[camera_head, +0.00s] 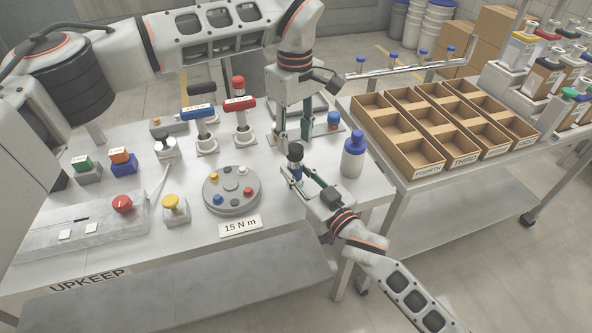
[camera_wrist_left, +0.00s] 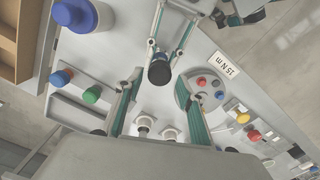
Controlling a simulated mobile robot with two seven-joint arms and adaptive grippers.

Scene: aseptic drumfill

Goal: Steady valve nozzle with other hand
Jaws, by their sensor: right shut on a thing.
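The valve nozzle is the small piece with a black round top (camera_head: 295,152) and a dark blue body. It stands upright near the right end of the bench. My right gripper (camera_head: 296,173) is shut on it from the front right. My left gripper (camera_head: 293,140) points down just behind and above it, fingers spread. In the left wrist view the black top (camera_wrist_left: 160,73) shows between my open left fingers (camera_wrist_left: 160,80), with a gap visible on both sides. The right fingers (camera_wrist_left: 165,50) reach it from the top of that view. Whether the nozzle touches the bench is hidden.
A round grey turntable (camera_head: 232,190) with coloured knobs lies left. Red (camera_head: 240,105) and blue (camera_head: 199,113) T-handled tools stand behind. Cardboard bins (camera_head: 428,133) occupy the right table.

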